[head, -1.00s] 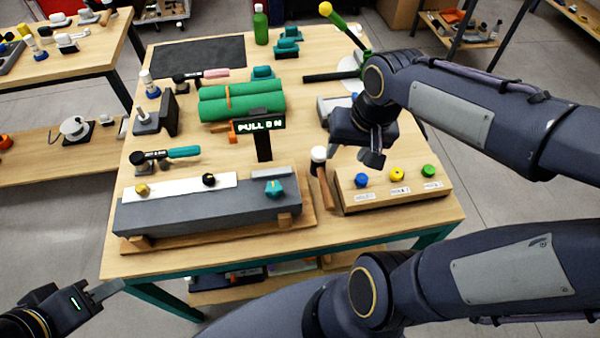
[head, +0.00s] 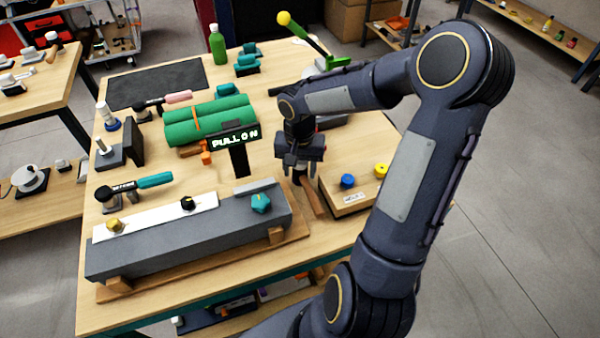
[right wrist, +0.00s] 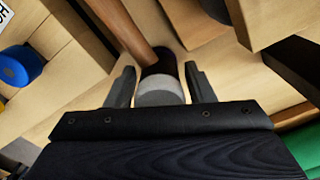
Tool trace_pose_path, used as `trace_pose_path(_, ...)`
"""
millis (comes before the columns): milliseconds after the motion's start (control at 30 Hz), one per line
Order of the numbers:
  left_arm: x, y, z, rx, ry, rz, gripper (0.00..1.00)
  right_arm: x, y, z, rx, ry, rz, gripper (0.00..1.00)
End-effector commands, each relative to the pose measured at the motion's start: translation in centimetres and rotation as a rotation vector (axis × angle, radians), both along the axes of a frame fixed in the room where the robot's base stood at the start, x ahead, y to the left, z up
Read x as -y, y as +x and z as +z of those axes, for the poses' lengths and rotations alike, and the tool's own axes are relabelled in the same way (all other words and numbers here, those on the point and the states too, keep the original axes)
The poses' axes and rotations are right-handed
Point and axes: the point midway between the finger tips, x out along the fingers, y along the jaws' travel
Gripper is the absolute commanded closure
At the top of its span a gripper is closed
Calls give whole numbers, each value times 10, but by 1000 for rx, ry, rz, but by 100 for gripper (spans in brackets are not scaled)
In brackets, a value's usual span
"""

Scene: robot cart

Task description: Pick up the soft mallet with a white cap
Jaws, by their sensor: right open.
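The soft mallet has a white cap, a dark head and a wooden handle (head: 312,200). It sits on the table between the grey block and the wooden button box, with its head mostly hidden under my gripper in the head view. My right gripper (head: 297,169) is open over the mallet's head. In the right wrist view, the white cap (right wrist: 160,97) and dark head lie between the two open fingers (right wrist: 157,75), with a gap visible on each side. The handle (right wrist: 122,25) runs away from the fingers. My left gripper is out of view.
The wooden button box (head: 345,200) is close on the right. The grey block with knobs (head: 190,240) is on the left. A "PULL ON" sign (head: 235,138) and green rolls (head: 207,120) stand behind and left. Two other hammers lie farther left.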

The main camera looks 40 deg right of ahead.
Motion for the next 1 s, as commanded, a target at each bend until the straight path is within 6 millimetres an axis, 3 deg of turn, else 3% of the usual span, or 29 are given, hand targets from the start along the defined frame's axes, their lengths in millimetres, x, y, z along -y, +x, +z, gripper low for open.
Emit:
trace_pose_path(133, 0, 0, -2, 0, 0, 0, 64, 0, 0, -16, -1, 1, 0, 51)
trace_pose_path(400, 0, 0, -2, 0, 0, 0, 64, 0, 0, -17, 1, 1, 1, 53)
trace_pose_path(767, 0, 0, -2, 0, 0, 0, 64, 0, 0, -16, 2, -1, 1, 100)
trace_pose_path(1000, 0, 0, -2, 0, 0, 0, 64, 0, 0, -15, 2, -1, 1, 100)
